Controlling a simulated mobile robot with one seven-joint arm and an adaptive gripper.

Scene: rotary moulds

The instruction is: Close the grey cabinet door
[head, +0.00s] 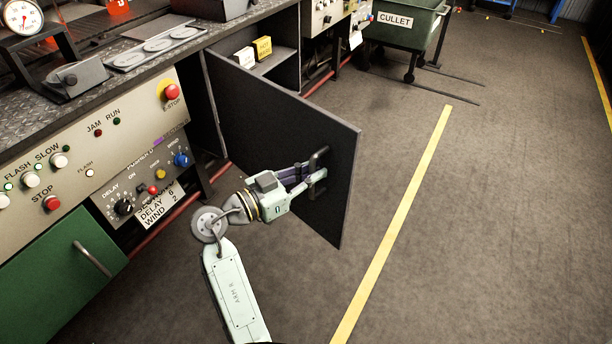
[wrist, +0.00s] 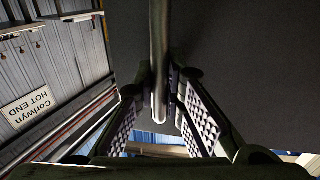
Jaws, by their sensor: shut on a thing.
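The grey cabinet door (head: 282,135) stands wide open, swung out from the cabinet (head: 279,72) under the bench. A dark bar handle (head: 319,163) is fixed near the door's free edge. My gripper (head: 308,178) is at the handle, with its fingers around it. In the wrist view, the two ridged finger pads of my gripper (wrist: 160,100) stand on either side of the handle's bar (wrist: 159,60), shut on it. The door (wrist: 235,60) fills much of that view behind the bar. The exact contact in the head view is small and partly hidden.
Yellow and white boxes (head: 263,48) sit on a shelf inside the cabinet. A control panel (head: 95,140) and a green door (head: 62,275) are at left. A green cullet bin (head: 407,24) stands at the back. The floor (head: 480,210) right of the grey door is clear.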

